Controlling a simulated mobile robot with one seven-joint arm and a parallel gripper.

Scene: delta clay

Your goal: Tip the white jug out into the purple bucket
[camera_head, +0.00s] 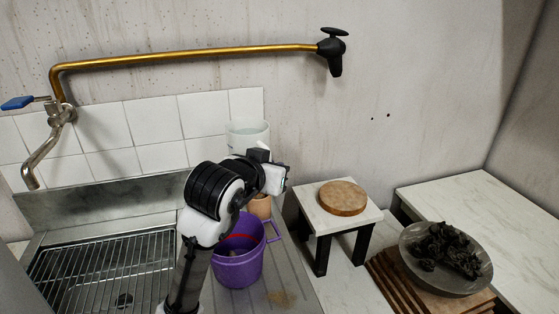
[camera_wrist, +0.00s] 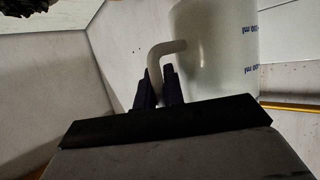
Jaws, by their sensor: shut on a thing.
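The white jug (camera_head: 247,131) is translucent and stands about upright, above and behind the purple bucket, with its lower part hidden by my arm. In the wrist view the jug (camera_wrist: 215,45) shows blue markings, and its handle sits between my fingers. My gripper (camera_head: 259,156) is shut on that handle; it also shows in the wrist view (camera_wrist: 158,90). The purple bucket (camera_head: 236,271) stands on the ribbed drainboard, below the jug and partly behind my arm. Something red and dark shows inside it, too small to make out.
A tan object (camera_head: 260,207) stands behind the bucket. A small stool (camera_head: 311,223) with a round wooden board (camera_head: 342,198) is to the right. A bowl of dark lumps (camera_head: 410,270) sits farther right. The sink rack (camera_head: 90,275) lies left, under a brass pipe (camera_head: 190,53).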

